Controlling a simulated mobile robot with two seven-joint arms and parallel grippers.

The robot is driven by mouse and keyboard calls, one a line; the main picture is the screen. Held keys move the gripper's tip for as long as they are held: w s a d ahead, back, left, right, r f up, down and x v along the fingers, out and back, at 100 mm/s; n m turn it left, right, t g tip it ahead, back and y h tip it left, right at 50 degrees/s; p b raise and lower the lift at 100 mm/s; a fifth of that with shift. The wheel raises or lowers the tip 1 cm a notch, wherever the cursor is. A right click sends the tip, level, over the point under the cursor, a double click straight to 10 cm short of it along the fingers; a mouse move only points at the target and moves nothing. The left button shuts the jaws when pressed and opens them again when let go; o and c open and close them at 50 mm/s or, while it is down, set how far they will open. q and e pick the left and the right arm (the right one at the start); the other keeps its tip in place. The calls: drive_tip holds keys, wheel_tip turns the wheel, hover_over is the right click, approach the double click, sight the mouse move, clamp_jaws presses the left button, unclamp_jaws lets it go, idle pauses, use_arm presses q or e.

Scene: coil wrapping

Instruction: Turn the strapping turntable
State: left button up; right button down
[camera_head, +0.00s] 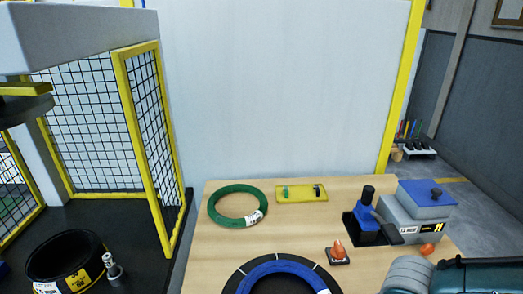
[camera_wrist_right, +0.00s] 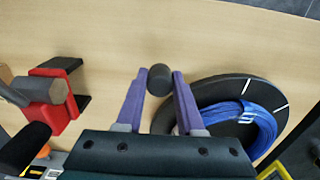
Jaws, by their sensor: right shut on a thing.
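The black strapping turntable (camera_head: 237,281) with white marks lies at the table's front edge in the head view, cut off by the frame. A blue coil (camera_head: 275,268) with a white label lies on it. In the right wrist view the turntable (camera_wrist_right: 212,88) and blue coil (camera_wrist_right: 252,122) are right of my right gripper (camera_wrist_right: 160,76). Its purple fingers are shut on a short dark cylindrical handle (camera_wrist_right: 160,85) beside the turntable's rim. The fingers partly cover the rim, and how the handle joins it cannot be told. My left gripper is not in view.
A green coil (camera_head: 212,208) and a yellow plate (camera_head: 288,197) lie behind the turntable. A mesh fence (camera_head: 150,130) and a black coil (camera_head: 50,253) are at the left.

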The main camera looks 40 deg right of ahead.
drive_tip(key=c, duration=0.5)
unclamp_jaws()
drive_tip(key=shift+r, duration=0.1)
wheel_tip(320, 180, up, 8)
drive_tip(key=p, duration=0.3)
drive_tip(key=shift+r+p, duration=0.15)
drive_tip(key=shift+p, duration=0.2)
drive_tip(key=shift+r, duration=0.7)
drive_tip(key=shift+a, duration=0.1)
